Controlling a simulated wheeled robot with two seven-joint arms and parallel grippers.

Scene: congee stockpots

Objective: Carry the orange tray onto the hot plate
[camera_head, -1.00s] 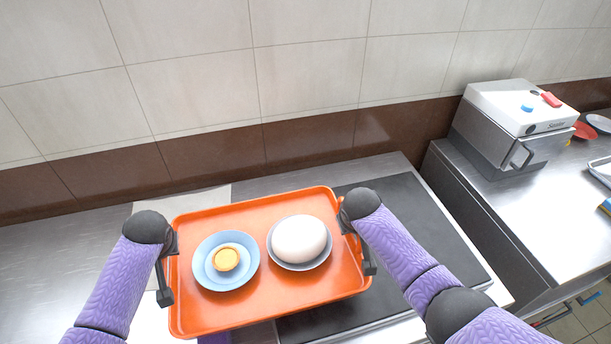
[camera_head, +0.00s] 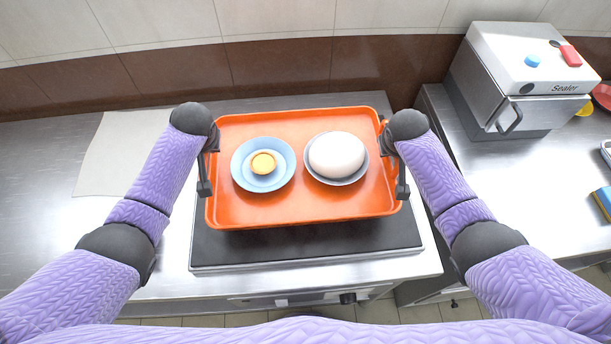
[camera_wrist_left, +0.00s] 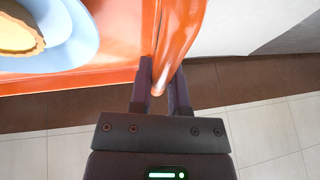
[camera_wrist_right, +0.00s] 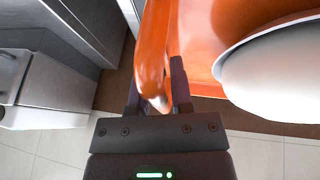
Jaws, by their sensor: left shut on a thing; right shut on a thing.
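The orange tray (camera_head: 300,208) is held over the black hot plate (camera_head: 310,246) in the head view. It looks roughly level; whether it touches the plate's surface I cannot tell. On it are a blue bowl (camera_head: 240,166) with a small yellow tart (camera_head: 263,162) and a grey-blue bowl (camera_head: 351,180) with a large white rounded item (camera_head: 337,154). My left gripper (camera_head: 207,170) is shut on the tray's left rim, which shows between the fingers in the left wrist view (camera_wrist_left: 165,88). My right gripper (camera_head: 396,170) is shut on the right rim, also seen in the right wrist view (camera_wrist_right: 155,90).
A pale sheet (camera_head: 115,150) lies on the steel counter at the left. A sealer machine (camera_head: 525,80) stands on a separate counter at the right, past a gap. A tiled wall (camera_head: 280,70) runs behind.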

